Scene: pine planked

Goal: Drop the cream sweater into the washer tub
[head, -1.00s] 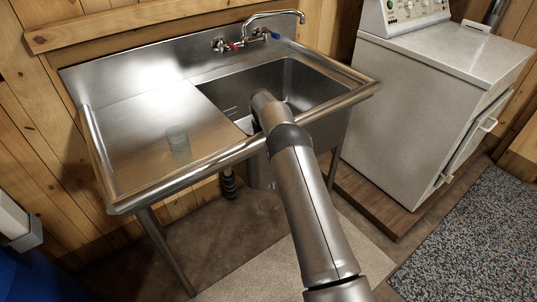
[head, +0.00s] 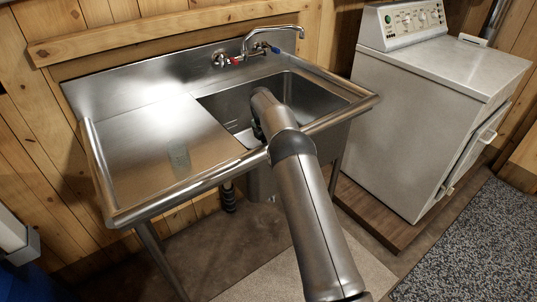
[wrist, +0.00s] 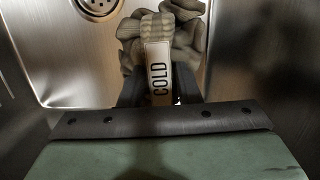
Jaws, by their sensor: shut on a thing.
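In the wrist view, a crumpled, greyish-cream knitted cloth, which looks like the cream sweater (wrist: 185,38), lies inside the steel sink basin. A pale strip on it reads "COLD". My gripper (wrist: 160,92) is shut on this sweater at the labelled part, with dark fingers on both sides. In the head view my arm reaches down into the basin and hides the gripper and sweater. A white machine, apparently the washer (head: 420,120), stands at the right. Its top looks flat and closed, and its front door (head: 470,155) seems slightly ajar. No tub interior is visible.
The steel sink (head: 310,92) has a raised rim around basin and drainboard. A tap (head: 270,35) overhangs the back. A drain (wrist: 98,6) shows in the basin. The washer stands on a wooden platform; a speckled rug (head: 470,240) lies in front.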

